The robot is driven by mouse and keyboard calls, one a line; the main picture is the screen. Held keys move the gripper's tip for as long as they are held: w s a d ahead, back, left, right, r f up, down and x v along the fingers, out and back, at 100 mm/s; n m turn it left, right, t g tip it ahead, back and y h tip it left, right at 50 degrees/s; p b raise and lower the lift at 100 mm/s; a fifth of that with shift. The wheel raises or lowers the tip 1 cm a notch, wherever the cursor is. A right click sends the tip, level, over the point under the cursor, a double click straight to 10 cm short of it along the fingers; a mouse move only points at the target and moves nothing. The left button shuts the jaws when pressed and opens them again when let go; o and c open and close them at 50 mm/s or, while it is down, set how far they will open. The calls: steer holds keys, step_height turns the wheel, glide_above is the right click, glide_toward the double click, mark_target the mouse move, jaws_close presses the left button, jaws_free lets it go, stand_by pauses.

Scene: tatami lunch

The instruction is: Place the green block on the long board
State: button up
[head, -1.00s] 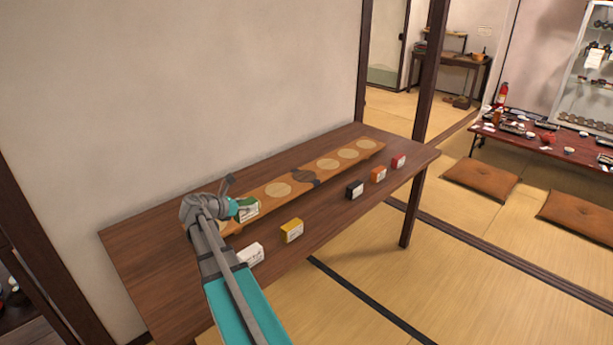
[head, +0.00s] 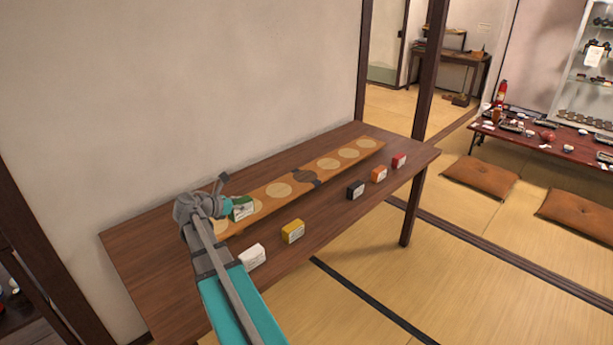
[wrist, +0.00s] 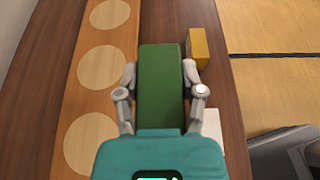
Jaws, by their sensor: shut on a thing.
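The green block (wrist: 161,84) is between the two fingers of my gripper (wrist: 161,80) in the wrist view, and the gripper is shut on it. In the head view the green block (head: 243,208) shows at the tip of my gripper (head: 232,206), over the near part of the long board. The long board (head: 262,199) is light wood with several pale discs and a dark band in the middle. In the wrist view the long board (wrist: 80,91) runs along the left of the block. The gap between block and board is hard to judge.
On the table (head: 160,263), in front of the board, stand a white block (head: 252,256), a yellow block (head: 292,231), a black block (head: 355,189), an orange block (head: 379,174) and a red block (head: 398,160). A wall runs behind the table.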

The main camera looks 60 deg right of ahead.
steer(key=shift+a+r+p, duration=1.5)
steer(key=shift+r, duration=0.3)
steer(key=w+f+b, duration=0.3)
steer(key=w, duration=0.1)
steer(key=w+d+f+b, duration=0.1)
steer(key=w+f+b, duration=0.2)
steer(key=w, duration=0.1)
steer(key=w+f+b, duration=0.3)
steer(key=w, duration=0.2)
steer(key=shift+d, duration=0.3)
steer(key=shift+w+f, duration=0.1)
steer(key=shift+w+f+b, duration=0.35)
steer(key=shift+f+b, duration=0.15)
steer(key=shift+b, duration=0.1)
steer(key=shift+f+b, duration=1.45)
steer(key=shift+b, duration=0.05)
steer(key=shift+f, duration=0.15)
